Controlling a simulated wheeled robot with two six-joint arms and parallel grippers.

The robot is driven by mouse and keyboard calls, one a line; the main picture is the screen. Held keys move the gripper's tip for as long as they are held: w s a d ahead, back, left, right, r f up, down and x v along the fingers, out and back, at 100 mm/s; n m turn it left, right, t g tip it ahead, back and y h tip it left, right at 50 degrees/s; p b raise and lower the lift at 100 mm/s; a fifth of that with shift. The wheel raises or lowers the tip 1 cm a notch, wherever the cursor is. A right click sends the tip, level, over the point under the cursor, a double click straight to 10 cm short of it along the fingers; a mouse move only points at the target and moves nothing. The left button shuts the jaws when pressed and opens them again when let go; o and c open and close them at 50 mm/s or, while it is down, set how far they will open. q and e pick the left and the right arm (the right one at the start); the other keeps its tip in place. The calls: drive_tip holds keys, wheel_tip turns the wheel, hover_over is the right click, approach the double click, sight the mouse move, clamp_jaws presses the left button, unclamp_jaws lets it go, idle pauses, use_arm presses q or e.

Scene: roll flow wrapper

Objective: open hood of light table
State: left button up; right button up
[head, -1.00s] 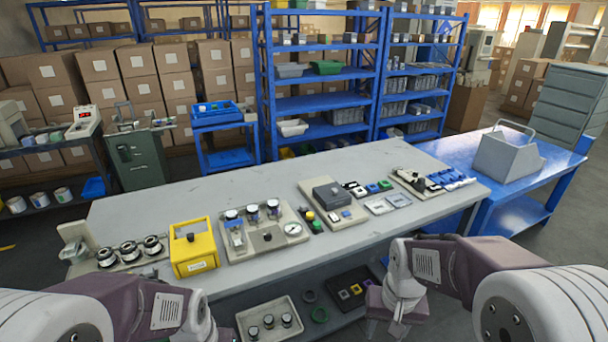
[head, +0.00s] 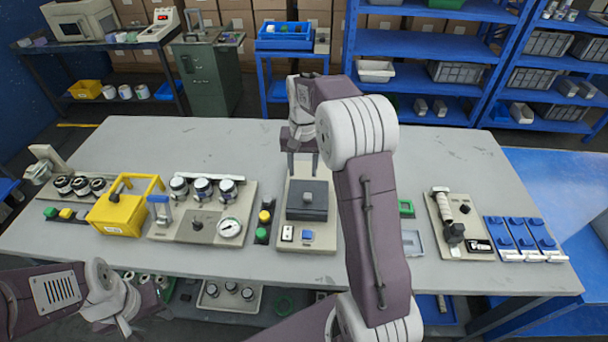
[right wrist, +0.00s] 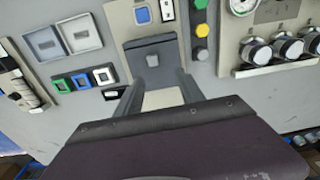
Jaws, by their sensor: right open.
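The light table (head: 320,236) is a beige panel on the bench, with a dark grey hood (head: 307,196) that lies flat and has a small knob on top. In the right wrist view the hood (right wrist: 152,57) is just beyond my fingertips. My right gripper (head: 303,166) points down over the far end of the light table, behind the hood. It is open and empty in the right wrist view (right wrist: 166,80), with a pale patch of panel between its fingers. I cannot tell whether it touches anything. My left gripper (head: 135,312) is low at the bottom left, its fingers unclear.
Left of the light table stand buttons (head: 264,225), a gauge panel (head: 200,228) with jars, and a yellow box (head: 125,210). To the right are a green-framed block (head: 406,208), a tool panel (head: 465,228) and blue clips (head: 523,238). The bench's far strip is clear.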

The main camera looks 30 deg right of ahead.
sight(308, 195)
drive_tip(key=f, duration=0.2)
drive_tip(key=shift+s+d+f, duration=0.25)
drive_tip(key=shift+s+f, duration=0.15)
drive_tip(key=f, duration=0.4)
drive_tip(key=d+f, duration=0.1)
drive_tip(key=f, duration=0.1)
drive_tip(key=shift+f, duration=0.4)
drive_tip(key=shift+a+f, duration=0.2)
drive_tip(key=shift+f, duration=0.3)
drive_tip(key=shift+d, duration=0.1)
drive_tip(key=shift+c, duration=0.9)
use_arm(q)
drive_tip(key=shift+a+f, duration=0.1)
use_arm(e)
clamp_jaws()
